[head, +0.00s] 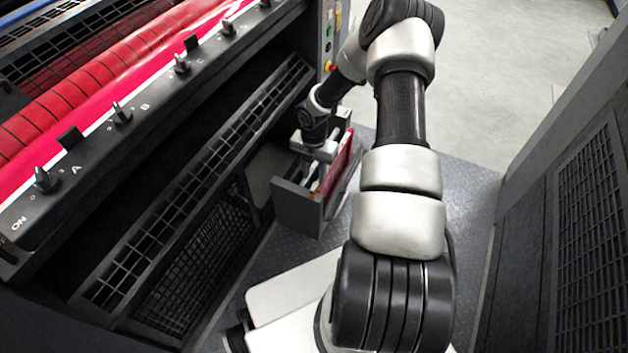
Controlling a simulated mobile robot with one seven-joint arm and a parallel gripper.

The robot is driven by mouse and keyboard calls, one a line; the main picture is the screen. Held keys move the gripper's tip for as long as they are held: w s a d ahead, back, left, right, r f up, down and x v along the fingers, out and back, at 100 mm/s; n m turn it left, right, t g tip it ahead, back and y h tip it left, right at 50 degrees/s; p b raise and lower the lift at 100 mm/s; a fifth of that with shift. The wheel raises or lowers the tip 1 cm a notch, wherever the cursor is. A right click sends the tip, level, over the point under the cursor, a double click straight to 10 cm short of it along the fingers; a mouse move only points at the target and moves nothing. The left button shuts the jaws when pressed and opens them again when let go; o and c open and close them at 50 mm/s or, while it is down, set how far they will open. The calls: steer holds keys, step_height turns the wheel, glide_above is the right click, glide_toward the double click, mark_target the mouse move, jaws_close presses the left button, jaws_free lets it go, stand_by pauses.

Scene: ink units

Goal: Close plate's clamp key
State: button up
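Several small dark keys stand in a row along the press's black rail, one near the ON mark (45,181), one by B (122,113), one by C (181,64). I cannot tell which is the plate's clamp key. A red and pink sheet or plate (110,95) lies behind the rail. My gripper (318,168) is well right of the keys, low over a grey open-topped box (298,207). It points down, and its fingertips are partly hidden by the box, so I cannot tell if it is open or holds anything.
A red panel (338,168) stands in or at the box. A slatted grille (215,140) runs below the rail. A control panel with buttons (328,40) is at the press's end. A dark vented cabinet (570,240) bounds the right. Floor is clear at the upper right.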

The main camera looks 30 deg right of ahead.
mark_target(314, 186)
step_height(314, 186, up, 10)
steer(key=p, duration=0.2)
steer(key=shift+r, duration=0.2)
steer(key=shift+r, duration=0.1)
